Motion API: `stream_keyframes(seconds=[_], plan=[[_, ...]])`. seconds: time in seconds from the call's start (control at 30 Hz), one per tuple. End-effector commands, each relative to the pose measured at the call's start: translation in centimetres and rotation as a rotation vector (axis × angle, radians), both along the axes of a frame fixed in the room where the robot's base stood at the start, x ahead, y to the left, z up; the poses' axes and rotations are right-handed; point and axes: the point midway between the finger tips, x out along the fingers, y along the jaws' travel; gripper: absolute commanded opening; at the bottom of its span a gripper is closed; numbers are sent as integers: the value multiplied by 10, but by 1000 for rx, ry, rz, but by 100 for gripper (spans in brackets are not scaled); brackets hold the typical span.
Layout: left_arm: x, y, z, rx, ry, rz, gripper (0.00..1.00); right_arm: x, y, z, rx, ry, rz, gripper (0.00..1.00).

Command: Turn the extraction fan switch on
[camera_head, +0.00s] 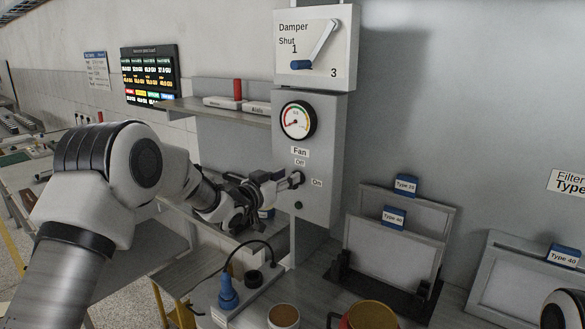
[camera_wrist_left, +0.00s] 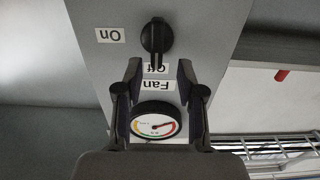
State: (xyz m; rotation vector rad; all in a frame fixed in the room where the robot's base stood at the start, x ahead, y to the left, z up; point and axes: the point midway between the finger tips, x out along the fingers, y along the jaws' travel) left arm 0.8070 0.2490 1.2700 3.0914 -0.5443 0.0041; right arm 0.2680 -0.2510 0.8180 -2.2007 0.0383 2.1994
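The fan switch is a black rotary knob (camera_wrist_left: 157,36) on a grey control panel (camera_head: 318,215). In the upside-down left wrist view its pointer aims at the "Off" label (camera_wrist_left: 155,68), and the "On" label (camera_wrist_left: 110,35) is off to one side. In the head view the knob (camera_head: 298,179) is partly hidden by my left gripper (camera_head: 283,181). In the left wrist view my left gripper (camera_wrist_left: 157,75) is open, its fingers apart on either side of the pointer's end, with nothing between them that I can see held. Contact cannot be told. My right gripper is out of view.
A round gauge (camera_head: 298,121) sits above the switch, under the damper panel (camera_head: 316,45) with its lever. A shelf (camera_head: 215,110) is at left.

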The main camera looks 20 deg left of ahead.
Motion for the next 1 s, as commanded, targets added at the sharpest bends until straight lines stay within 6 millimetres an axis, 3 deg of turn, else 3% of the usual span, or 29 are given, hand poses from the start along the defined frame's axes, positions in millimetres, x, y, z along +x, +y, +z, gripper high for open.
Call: stream_keyframes(seconds=[0.13, 0.37, 0.4, 0.5, 1.0], plan=[[18, -7, 2, 1, 0, 0, 39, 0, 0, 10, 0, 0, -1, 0], [20, -7, -1, -2, 2, 1, 39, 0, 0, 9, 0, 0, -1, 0], [20, -7, -1, -2, 2, 1, 35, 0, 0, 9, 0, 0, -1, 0], [20, -7, -1, -1, 1, 1, 0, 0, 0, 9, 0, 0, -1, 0], [20, -8, -2, 30, -12, 0, 0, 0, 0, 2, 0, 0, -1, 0]])
